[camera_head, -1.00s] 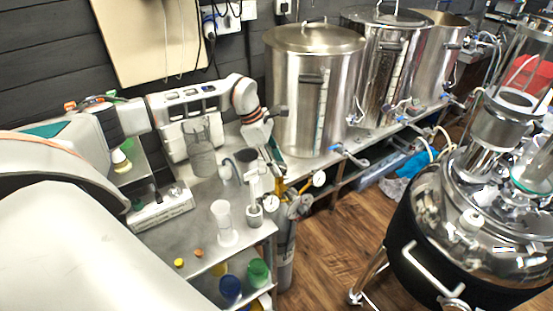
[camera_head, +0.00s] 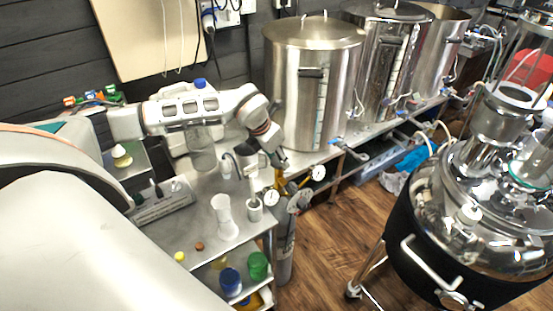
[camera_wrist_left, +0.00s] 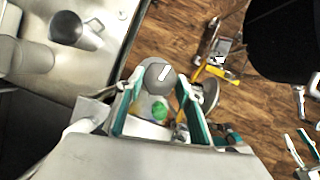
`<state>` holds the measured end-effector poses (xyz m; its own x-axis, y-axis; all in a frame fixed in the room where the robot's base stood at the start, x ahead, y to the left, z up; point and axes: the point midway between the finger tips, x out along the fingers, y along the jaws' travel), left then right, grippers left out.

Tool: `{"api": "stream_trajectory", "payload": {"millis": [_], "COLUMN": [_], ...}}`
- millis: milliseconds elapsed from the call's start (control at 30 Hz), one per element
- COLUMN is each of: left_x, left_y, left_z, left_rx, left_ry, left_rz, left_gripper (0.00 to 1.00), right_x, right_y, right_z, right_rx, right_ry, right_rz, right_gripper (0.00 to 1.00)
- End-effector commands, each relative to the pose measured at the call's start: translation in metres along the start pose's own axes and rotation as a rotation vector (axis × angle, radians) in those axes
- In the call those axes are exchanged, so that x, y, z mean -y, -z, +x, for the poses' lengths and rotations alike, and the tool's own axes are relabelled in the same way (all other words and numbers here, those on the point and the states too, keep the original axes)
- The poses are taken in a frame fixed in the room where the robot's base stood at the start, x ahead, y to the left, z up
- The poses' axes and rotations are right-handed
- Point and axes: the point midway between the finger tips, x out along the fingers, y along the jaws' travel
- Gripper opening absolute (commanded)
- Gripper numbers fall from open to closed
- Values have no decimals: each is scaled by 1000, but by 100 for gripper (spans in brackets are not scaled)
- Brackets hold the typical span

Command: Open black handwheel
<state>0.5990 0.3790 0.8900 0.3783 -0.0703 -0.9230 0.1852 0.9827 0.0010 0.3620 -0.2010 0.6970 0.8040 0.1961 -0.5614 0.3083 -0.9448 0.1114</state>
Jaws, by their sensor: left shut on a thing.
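The black handwheel (camera_wrist_left: 158,75) shows in the left wrist view as a round dark-grey knob with a white mark, between the teal-edged fingers of my left gripper (camera_wrist_left: 160,98). The fingers are closed on it from both sides. In the head view my left gripper (camera_head: 281,160) is above the brass regulator (camera_head: 290,187) at the top of a grey gas cylinder (camera_head: 285,235). There the gripper hides the handwheel.
Two round gauges (camera_head: 318,172) flank the regulator. A steel bench (camera_head: 190,218) with glassware and small bottles stands to the left. Large steel kettles (camera_head: 312,85) stand behind. A black-jacketed steel vessel (camera_head: 440,250) stands at right, with open wooden floor (camera_head: 335,235) between.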

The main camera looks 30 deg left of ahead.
Motion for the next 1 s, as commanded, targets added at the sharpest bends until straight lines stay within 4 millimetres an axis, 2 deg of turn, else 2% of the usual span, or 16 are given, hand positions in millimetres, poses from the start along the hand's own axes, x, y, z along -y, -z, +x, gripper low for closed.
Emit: {"api": "stream_trajectory", "payload": {"millis": [267,700,1000], "left_x": [3,6,7], "left_y": [0,-2,-2], "left_z": [1,2,3], "left_rx": [-1,-1,-3], "left_ry": [-100,-260,-343], "left_rz": [-242,-623,-823], "left_gripper": [15,15,15], "right_x": [1,1,2], "right_y": [3,-14,-22], "right_z": [3,10,14], "right_rx": [-18,-6,0], "right_ry": [2,1,1], "right_rz": [-2,-6,-6], "right_gripper": [40,40,40]}}
